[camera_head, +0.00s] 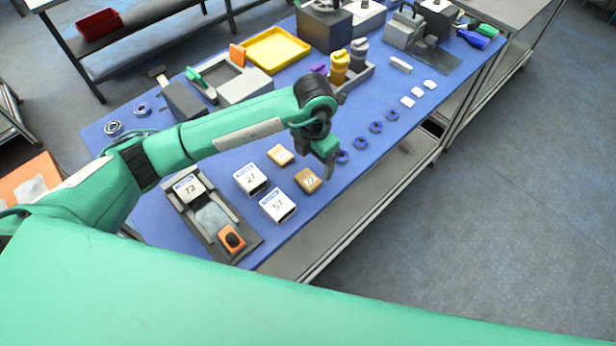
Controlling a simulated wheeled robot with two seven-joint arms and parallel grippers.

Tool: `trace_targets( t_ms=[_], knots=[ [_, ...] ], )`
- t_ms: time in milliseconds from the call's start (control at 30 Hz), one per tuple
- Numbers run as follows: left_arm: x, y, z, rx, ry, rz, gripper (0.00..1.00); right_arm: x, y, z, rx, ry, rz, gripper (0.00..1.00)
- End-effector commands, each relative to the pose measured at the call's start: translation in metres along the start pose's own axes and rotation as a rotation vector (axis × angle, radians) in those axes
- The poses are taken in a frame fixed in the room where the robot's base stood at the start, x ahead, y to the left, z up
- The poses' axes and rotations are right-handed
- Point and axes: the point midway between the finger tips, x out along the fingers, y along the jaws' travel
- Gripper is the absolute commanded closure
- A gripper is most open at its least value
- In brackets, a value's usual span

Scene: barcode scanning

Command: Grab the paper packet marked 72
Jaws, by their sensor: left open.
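A small brown paper packet (308,180), which seems to be marked 72, lies flat on the blue table mat. Another brown packet (281,155) lies up and left of it; its number is too small to read. My left gripper (326,162) is open and points down just above and right of the packet marked 72, apart from it. Its fingertips are small and partly hidden behind its own body. A white box marked 72 (189,188) sits on a grey scanning stand (247,240). My right gripper is out of view.
White boxes marked 27 (250,179) and 57 (278,205) stand left of the brown packets. Several blue rings (359,142) line the table's right side. A yellow tray (277,49) and a grey container (240,86) are at the back.

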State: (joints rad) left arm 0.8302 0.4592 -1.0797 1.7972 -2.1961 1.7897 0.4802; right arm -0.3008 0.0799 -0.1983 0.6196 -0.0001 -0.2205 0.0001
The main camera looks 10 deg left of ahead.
Motion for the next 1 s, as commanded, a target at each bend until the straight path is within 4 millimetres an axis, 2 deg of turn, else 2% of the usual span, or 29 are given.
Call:
trace_targets(
  t_ms=[200, 333, 633, 667, 900, 1000],
  knots=[
    [0.023, -0.004, -0.003, -0.001, 0.005, -0.002, 0.2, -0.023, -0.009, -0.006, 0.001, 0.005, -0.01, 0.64],
    [0.041, -0.003, -0.003, 0.0, 0.003, -0.001, 0.2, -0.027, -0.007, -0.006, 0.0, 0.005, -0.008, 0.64],
    [0.048, -0.003, -0.002, 0.001, 0.001, 0.0, 0.2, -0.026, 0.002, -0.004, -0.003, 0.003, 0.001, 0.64],
    [0.048, -0.003, -0.002, 0.001, 0.001, 0.0, 0.24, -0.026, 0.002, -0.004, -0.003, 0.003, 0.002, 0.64],
    [0.048, -0.003, -0.002, 0.001, 0.001, 0.0, 0.7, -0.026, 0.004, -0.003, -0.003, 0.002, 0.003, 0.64],
    [0.048, -0.003, -0.002, 0.001, 0.001, 0.0, 0.7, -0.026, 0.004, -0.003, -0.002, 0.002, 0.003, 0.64]
  ],
)
